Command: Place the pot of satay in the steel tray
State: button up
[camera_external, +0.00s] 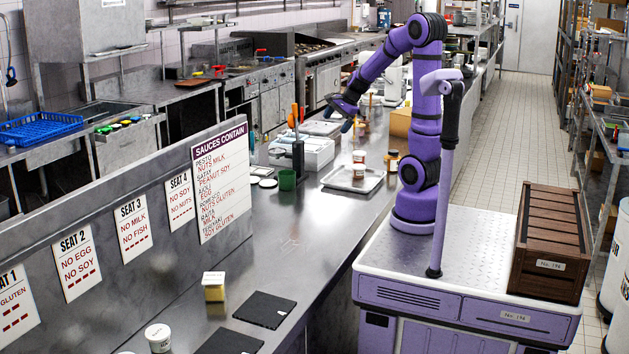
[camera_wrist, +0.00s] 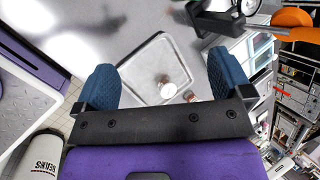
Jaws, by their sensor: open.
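The steel tray (camera_external: 340,183) lies on the counter beside my arm. Small labelled pots show at the tray, one pot (camera_external: 359,171) standing in it and another pot (camera_external: 359,156) just behind or above it; I cannot tell which. A further pot (camera_external: 392,160) stands right of the tray, by my arm. I cannot read which pot is satay. My gripper (camera_external: 343,113) is above the counter beyond the tray, open and empty. In the wrist view the tray (camera_wrist: 150,55) shows between the spread blue fingers of my gripper (camera_wrist: 164,78), with a white-lidded pot (camera_wrist: 167,88) in it.
A green cup (camera_external: 287,180), a white box (camera_external: 312,152) and an orange-handled holder (camera_external: 298,155) stand left of the tray. The counter between is clear.

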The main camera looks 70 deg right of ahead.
jog(key=s+a+r+n, duration=0.3)
jog(key=a+n, duration=0.2)
jog(key=a, duration=0.1)
jog(key=s+a+r+n, duration=0.3)
jog(key=s+a+n, duration=0.1)
jog(key=a+n, duration=0.15)
jog(key=s+a+r+n, duration=0.1)
jog(key=s+a+n, duration=0.2)
jog(key=s+n, duration=0.2)
jog(key=s+a+r+n+h, duration=0.1)
jog(key=s+a+n, duration=0.2)
jog(key=s+n, duration=0.3)
jog(key=shift+s+a+r, duration=0.15)
jog(key=shift+a+r, duration=0.15)
jog(key=shift+a, duration=0.05)
